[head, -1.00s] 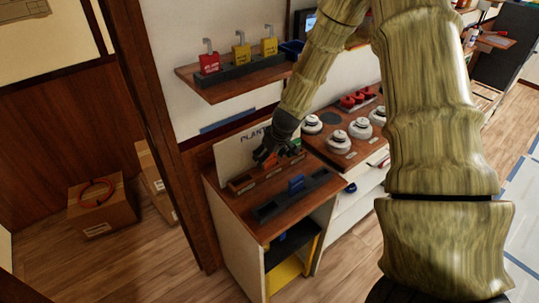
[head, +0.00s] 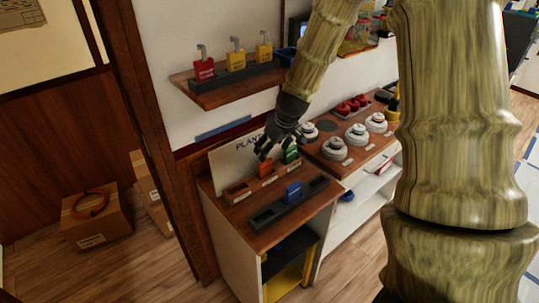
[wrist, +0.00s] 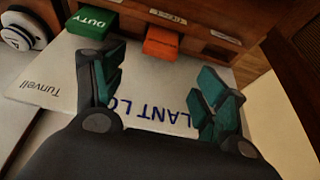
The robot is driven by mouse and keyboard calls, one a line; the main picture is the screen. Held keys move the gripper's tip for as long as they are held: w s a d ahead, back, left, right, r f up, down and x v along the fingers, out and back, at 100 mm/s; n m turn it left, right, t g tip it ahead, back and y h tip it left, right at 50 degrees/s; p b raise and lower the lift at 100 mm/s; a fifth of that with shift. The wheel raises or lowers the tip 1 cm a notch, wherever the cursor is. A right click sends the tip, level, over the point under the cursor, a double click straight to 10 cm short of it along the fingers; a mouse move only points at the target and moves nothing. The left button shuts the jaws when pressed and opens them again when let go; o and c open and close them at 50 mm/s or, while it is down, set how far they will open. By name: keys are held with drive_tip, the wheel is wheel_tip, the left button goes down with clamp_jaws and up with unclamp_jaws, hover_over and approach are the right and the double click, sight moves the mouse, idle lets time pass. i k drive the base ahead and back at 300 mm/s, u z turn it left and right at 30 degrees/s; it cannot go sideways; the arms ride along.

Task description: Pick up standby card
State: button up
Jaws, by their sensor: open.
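Three cards show on the small cabinet in the head view: an orange card (head: 265,170) and a green card (head: 291,155) upright in a wooden rack (head: 237,191), and a blue card (head: 293,191) upright in a dark holder (head: 266,215) in front. No card's name is readable in the head view. In the wrist view the green card (wrist: 91,23) reads "DUTY"; the orange card (wrist: 162,43) shows no readable name. I cannot tell which is the standby card. My gripper (head: 268,151) is open and empty, just above the orange card; its fingers (wrist: 160,78) straddle open space in the wrist view.
A white sign board (head: 228,162) stands behind the rack. A shelf (head: 222,92) above holds red and yellow padlocks. A wooden panel (head: 338,157) with round white knobs lies to the right. A cardboard box (head: 95,218) sits on the floor at left.

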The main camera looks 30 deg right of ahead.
sight(292, 193)
drive_tip(key=z, duration=1.3)
